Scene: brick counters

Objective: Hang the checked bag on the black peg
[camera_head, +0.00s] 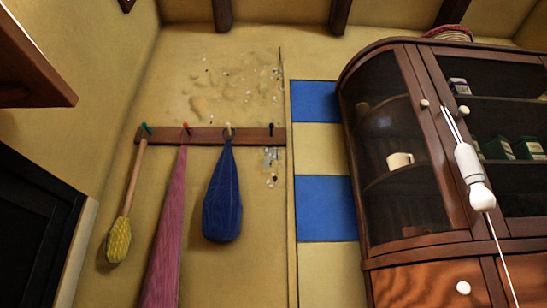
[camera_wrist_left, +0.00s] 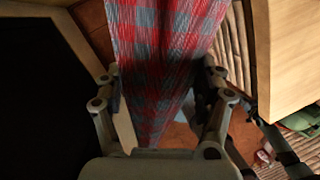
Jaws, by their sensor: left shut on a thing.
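The black peg (camera_head: 271,129) is at the right end of a brown wooden rail (camera_head: 200,136) on the wall in the head view. Nothing hangs on it. The red and grey checked bag (camera_wrist_left: 165,35) fills the upper middle of the left wrist view. My left gripper (camera_wrist_left: 163,82) is shut on this bag, with a finger at each side of the cloth. The top of the bag and any loop cannot be made out. Neither the bag nor a gripper shows in the head view. My right gripper is in neither view.
A yellow-headed brush (camera_head: 118,240), a pink cloth (camera_head: 168,235) and a blue bag (camera_head: 222,205) hang on the other pegs. A glass-fronted cabinet (camera_head: 410,150) stands to the right. A white thing on cords (camera_head: 467,165) hangs before it. A dark shelf (camera_head: 30,75) juts in at left.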

